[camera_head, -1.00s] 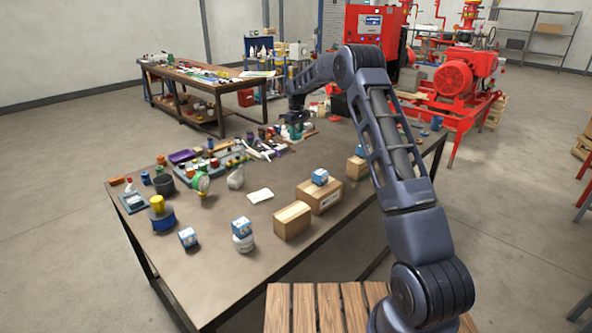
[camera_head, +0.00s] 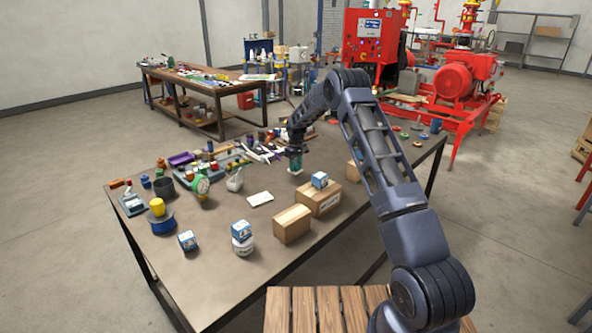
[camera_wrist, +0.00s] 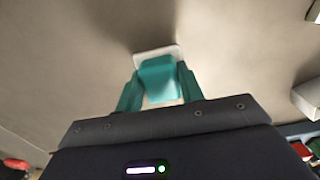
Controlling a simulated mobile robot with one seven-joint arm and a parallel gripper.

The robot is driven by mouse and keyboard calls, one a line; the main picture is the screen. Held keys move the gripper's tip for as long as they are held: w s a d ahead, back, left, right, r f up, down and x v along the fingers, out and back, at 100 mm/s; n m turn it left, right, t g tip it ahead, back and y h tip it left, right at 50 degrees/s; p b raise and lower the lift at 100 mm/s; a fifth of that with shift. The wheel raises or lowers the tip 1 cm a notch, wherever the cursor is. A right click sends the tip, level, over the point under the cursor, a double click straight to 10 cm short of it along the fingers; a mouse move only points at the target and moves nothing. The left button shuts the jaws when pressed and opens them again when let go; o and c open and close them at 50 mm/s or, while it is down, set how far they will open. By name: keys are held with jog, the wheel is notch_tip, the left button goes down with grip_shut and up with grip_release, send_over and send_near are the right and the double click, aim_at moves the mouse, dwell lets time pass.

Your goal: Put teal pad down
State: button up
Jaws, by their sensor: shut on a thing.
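The teal pad (camera_wrist: 158,78) is between the fingers of my gripper (camera_wrist: 160,90) in the wrist view, with a pale white layer at its far end. My gripper is shut on it. In the head view my gripper (camera_head: 295,163) points down over the brown table, behind the cardboard boxes. The pad is small there, with a pale bit at its lower end (camera_head: 296,172). I cannot tell whether it touches the tabletop. A dark shadow lies on the surface close beyond it in the wrist view.
A cardboard box (camera_head: 318,200) with a blue-and-white carton (camera_head: 320,180) on it stands in front of my gripper. A white card (camera_head: 260,199) lies to the left. Several tools and bottles crowd the table's far left. Bare tabletop (camera_head: 265,225) lies between.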

jog(key=shift+f, duration=1.05)
jog(key=shift+f, duration=0.15)
jog(key=o, duration=1)
